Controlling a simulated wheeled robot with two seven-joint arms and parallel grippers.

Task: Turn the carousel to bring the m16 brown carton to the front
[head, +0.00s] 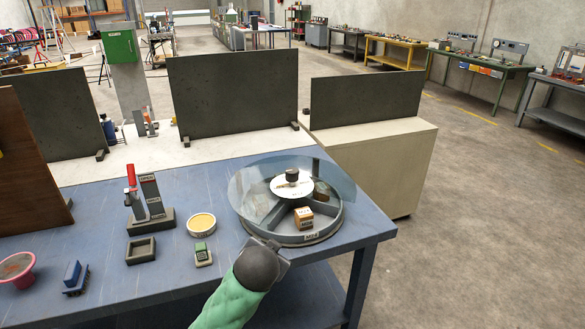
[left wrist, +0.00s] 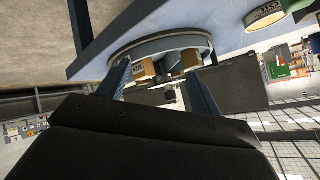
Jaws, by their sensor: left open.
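The round grey carousel (head: 335,217) stands at the right end of the blue table, with a dark knob (head: 292,175) on its hub and a clear cover over most of it. A brown carton (head: 304,217) sits in the front compartment; its label is too small to read surely.
On the blue table (head: 100,215) left of the carousel are a yellow-topped round tin (head: 201,224), a small green block (head: 202,253), a dark square tray (head: 141,250), a red-handled device (head: 132,185) and a pink bowl (head: 16,268). Dark panels (head: 235,95) stand behind.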

